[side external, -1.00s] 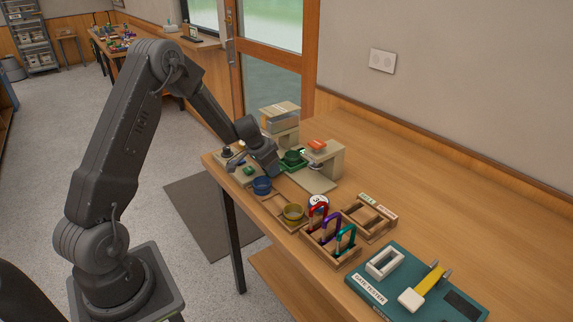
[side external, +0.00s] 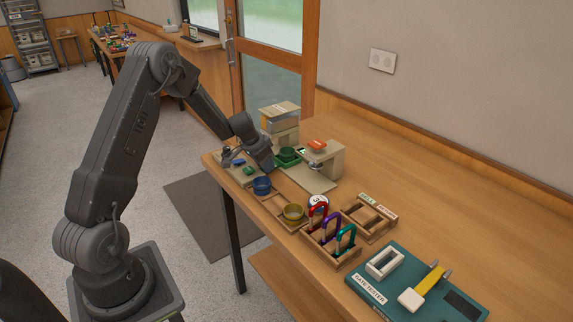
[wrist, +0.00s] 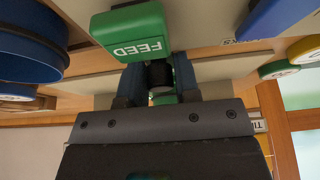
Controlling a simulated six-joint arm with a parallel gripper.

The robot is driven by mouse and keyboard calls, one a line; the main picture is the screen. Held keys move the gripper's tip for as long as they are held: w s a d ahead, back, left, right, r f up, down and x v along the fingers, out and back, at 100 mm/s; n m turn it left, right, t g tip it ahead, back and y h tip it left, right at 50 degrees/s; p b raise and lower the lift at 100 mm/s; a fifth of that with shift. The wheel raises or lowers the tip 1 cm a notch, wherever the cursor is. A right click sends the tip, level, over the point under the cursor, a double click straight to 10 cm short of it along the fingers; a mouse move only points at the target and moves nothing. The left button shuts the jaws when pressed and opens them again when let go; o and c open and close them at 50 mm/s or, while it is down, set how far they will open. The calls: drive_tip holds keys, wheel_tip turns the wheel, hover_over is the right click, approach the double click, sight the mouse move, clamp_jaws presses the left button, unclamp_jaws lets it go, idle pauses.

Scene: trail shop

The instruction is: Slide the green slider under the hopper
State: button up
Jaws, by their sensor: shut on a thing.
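The green slider (side external: 288,155), with a round green cup, sits on the table in front of the hopper (side external: 280,118). My gripper (side external: 268,164) reaches down just left of the green cup. In the wrist view my gripper (wrist: 160,80) is shut on a black knob (wrist: 160,71), with a bit of green (wrist: 160,98) beside it that seems to belong to the slider. The fingers hide most of the grip. I cannot tell whether the cup is fully beneath the hopper.
A green FEED block (wrist: 130,32) is close to the fingers. A beige stand with an orange top (side external: 317,145) is to the right. A rack of carabiners (side external: 330,240) and a gate tester (side external: 415,288) lie farther right.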

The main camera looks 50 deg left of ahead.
drive_tip(key=shift+a, duration=4.05)
drive_tip(key=o, duration=0.7)
drive_tip(key=shift+r, duration=0.15)
drive_tip(key=shift+r, duration=3.35)
drive_tip(key=shift+d+r, duration=0.1)
drive_tip(key=shift+d, duration=0.05)
drive_tip(key=s+d+r, duration=0.4)
drive_tip(key=d+r, duration=0.4)
drive_tip(key=d, duration=0.4)
drive_tip(key=s+d+r, duration=0.4)
drive_tip(key=d+r, duration=0.4)
drive_tip(key=d, duration=0.3)
drive_tip(key=shift+t, duration=0.5)
drive_tip(key=s+d, duration=0.4)
drive_tip(key=s, duration=0.2)
drive_tip(key=s+d, duration=0.4)
drive_tip(key=s, duration=0.3)
drive_tip(key=s+d, duration=0.4)
drive_tip(key=s, duration=0.2)
drive_tip(key=shift+s+r, duration=0.1)
drive_tip(key=shift+s, duration=0.2)
